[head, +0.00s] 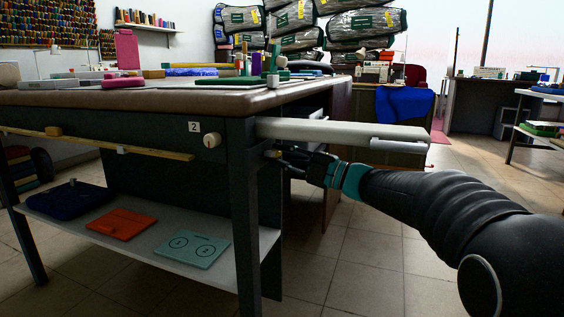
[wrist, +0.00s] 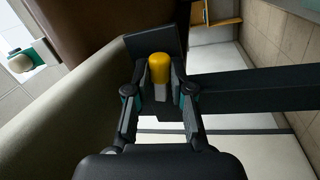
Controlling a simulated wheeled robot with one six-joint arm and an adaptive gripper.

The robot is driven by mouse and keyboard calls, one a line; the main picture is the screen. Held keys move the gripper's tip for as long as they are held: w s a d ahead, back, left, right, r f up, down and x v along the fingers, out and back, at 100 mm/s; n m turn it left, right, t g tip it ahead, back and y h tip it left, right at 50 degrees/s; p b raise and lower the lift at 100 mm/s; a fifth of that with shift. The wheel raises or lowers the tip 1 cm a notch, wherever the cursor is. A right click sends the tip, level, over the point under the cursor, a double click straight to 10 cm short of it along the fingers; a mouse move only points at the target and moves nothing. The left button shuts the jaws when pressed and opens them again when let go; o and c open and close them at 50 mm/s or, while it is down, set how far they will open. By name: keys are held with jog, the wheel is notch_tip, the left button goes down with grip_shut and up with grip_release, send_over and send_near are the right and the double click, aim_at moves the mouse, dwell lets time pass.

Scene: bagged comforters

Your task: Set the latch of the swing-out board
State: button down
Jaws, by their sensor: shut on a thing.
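The pale swing-out board (head: 340,131) sticks out to the right from under the table's corner. A small yellow knob (head: 272,153), which looks like the latch, sits low on the table frame below the board's near end. My gripper (head: 280,154) reaches it from the right, beneath the board. In the wrist view the rounded yellow knob (wrist: 158,67) stands between the two fingers of my gripper (wrist: 159,88), which are closed on it.
The worktable (head: 100,97) carries tools and cloth. A wooden rail (head: 120,148) runs along the front. A lower shelf (head: 160,255) holds folded pieces. The tiled floor (head: 375,265) is open to the right.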

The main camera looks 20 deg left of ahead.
jog(key=shift+r+n+g, duration=0.15)
jog(key=shift+n+g, duration=0.05)
jog(key=shift+n, duration=0.55)
jog(key=shift+r+n+g, duration=0.15)
jog(key=shift+n+g, duration=0.05)
jog(key=shift+n, duration=0.55)
jog(key=c, duration=1)
grip_release()
jog(key=v, duration=1.2)
jog(key=shift+w, duration=0.1)
